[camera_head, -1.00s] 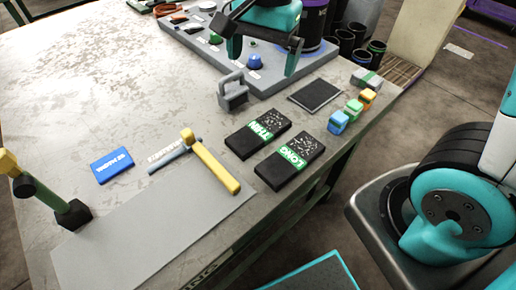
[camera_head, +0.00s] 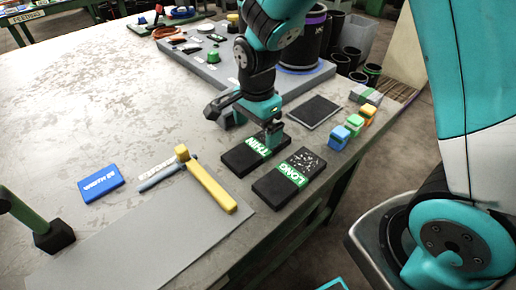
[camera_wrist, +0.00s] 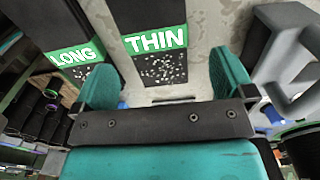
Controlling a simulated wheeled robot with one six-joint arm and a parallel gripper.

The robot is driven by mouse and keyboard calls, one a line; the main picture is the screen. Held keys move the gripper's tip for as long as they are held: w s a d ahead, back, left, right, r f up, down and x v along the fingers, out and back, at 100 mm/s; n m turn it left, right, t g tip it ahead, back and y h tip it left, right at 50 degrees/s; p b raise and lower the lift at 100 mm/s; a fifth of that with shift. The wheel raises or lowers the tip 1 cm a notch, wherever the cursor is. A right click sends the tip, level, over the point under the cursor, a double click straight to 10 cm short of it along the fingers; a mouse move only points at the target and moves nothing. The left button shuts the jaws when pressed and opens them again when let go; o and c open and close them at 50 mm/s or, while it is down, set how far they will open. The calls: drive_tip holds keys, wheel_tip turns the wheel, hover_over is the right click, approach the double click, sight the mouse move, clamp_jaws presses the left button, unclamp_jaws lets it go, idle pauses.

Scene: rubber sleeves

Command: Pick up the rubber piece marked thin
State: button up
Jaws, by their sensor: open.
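The rubber piece marked thin (camera_head: 240,160) is a flat black block with a green label band, lying on the table. In the wrist view the thin piece (camera_wrist: 148,20) shows its white THIN lettering and a speckled patch. My gripper (camera_head: 258,133) is open and stands over the far end of this piece. In the wrist view its two teal fingers (camera_wrist: 165,82) are spread to either side of the piece, with nothing between them gripped. Whether the fingers touch it cannot be told. The similar piece marked long (camera_head: 272,195) lies beside it, to the right and nearer.
A grey padlock-like block (camera_wrist: 290,60) stands close by my gripper's right finger. A yellow-handled hammer (camera_head: 212,187) lies left of the rubber pieces. Small coloured blocks (camera_head: 339,138) and a dark pad (camera_head: 314,112) lie to the right. The left of the table (camera_head: 60,110) is mostly clear.

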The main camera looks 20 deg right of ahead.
sight(257, 146)
drive_tip(key=f, duration=0.5)
drive_tip(key=shift+s+a, duration=0.15)
drive_tip(key=shift+s, duration=0.1)
drive_tip(key=c, duration=1)
